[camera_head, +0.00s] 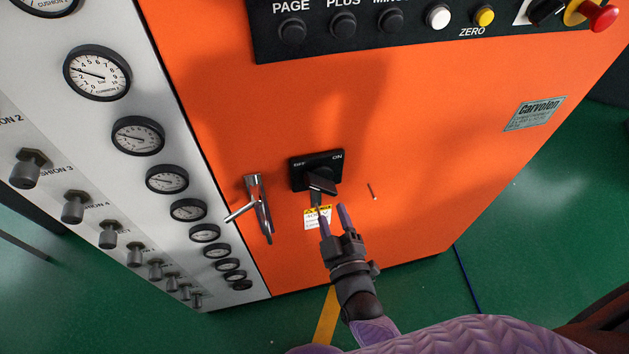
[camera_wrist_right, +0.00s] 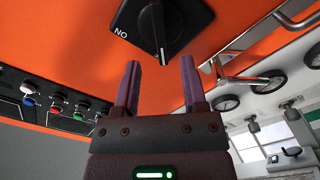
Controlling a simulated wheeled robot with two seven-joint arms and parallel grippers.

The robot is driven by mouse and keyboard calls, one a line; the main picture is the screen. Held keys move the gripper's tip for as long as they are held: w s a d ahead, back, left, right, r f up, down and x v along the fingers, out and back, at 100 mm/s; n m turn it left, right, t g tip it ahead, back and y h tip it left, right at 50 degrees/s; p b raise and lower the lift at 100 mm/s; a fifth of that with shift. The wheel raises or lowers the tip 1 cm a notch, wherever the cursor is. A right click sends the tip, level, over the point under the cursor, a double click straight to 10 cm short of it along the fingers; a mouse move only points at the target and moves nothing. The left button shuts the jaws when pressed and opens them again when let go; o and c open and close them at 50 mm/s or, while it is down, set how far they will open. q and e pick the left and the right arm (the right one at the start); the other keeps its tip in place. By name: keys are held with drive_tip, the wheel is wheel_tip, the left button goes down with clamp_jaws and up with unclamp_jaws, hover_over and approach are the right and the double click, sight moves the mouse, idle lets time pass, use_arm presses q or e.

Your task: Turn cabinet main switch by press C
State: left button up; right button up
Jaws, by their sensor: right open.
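The main switch is a black plate (camera_head: 309,161) marked OFF at left and ON at right, on the orange cabinet front (camera_head: 420,130). Its dark knob (camera_head: 321,184) sticks out from the plate; I cannot tell its setting for sure. My right gripper (camera_head: 332,209) is open and empty just below the knob, with its fingers pointing up towards it. In the right wrist view the switch knob (camera_wrist_right: 158,32) with a white line lies beyond and between the two fingertips (camera_wrist_right: 160,64), apart from them. My left gripper is not in view.
A metal door handle (camera_head: 259,207) stands out left of the switch. A yellow label (camera_head: 318,217) is below it. A button panel (camera_head: 370,25) with a red knob (camera_head: 603,18) is above. Gauges (camera_head: 138,136) line the white panel at left. Green floor (camera_head: 530,220) is open at right.

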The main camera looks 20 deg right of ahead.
sight(325, 192)
drive_tip(key=w+b, duration=0.1)
drive_tip(key=w, duration=0.6)
drive_tip(key=shift+d+f, duration=0.1)
drive_tip(key=shift+w, duration=0.35)
drive_tip(key=c, duration=0.6)
clamp_jaws()
